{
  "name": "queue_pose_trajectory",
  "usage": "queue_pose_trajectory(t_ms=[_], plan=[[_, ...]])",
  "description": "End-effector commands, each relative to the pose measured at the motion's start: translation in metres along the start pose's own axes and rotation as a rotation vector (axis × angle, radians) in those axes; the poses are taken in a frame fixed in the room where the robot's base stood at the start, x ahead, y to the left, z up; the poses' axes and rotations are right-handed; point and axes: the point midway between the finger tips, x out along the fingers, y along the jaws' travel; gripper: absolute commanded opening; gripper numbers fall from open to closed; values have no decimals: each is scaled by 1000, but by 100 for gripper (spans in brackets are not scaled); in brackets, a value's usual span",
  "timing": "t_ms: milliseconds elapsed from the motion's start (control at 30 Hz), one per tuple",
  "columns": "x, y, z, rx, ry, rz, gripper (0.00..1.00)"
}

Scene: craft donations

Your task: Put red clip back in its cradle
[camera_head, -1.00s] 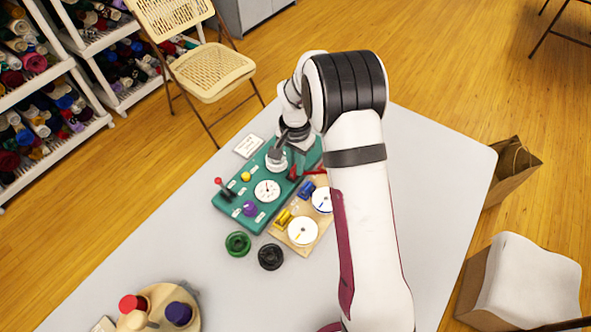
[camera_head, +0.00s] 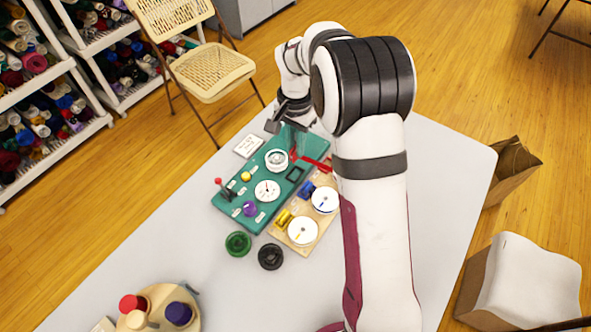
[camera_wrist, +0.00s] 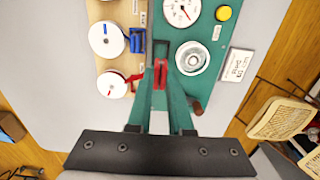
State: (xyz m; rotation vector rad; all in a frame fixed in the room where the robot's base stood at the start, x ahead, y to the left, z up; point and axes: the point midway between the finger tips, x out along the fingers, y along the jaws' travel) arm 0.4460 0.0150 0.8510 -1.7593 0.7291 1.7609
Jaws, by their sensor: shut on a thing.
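My gripper (camera_head: 293,147) is over the far part of the teal board (camera_head: 240,212). In the wrist view its two fingers are closed on a red clip (camera_wrist: 160,73), which shows between the fingertips. In the head view the red clip (camera_head: 293,156) is small and partly hidden. A dark rectangular frame (camera_head: 295,174), which looks like the cradle, lies on the board just nearer than the gripper. In the wrist view this frame (camera_wrist: 161,49) is just beyond the fingertips and looks empty. I cannot tell how high the clip is above the board.
A round grey-white fixture (camera_head: 276,159) and a dial (camera_head: 267,190) are beside the frame. A wooden board (camera_head: 279,235) with white discs and coloured parts, one red (camera_head: 318,164), adjoins. Green (camera_head: 238,244) and black (camera_head: 271,256) rings lie nearer. The table's front middle is bare.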

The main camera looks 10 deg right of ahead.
Motion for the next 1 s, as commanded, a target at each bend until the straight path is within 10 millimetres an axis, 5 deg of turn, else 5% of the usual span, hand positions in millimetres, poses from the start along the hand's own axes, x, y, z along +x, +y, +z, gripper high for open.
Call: queue_pose_trajectory(t_ms=[200, 533, 1000], plan=[[2, 2, -6, 2, 0, 0, 0], [34, 43, -81, 2, 0, 0, 0], [74, 46, -85, 1, 2, 0, 0]])
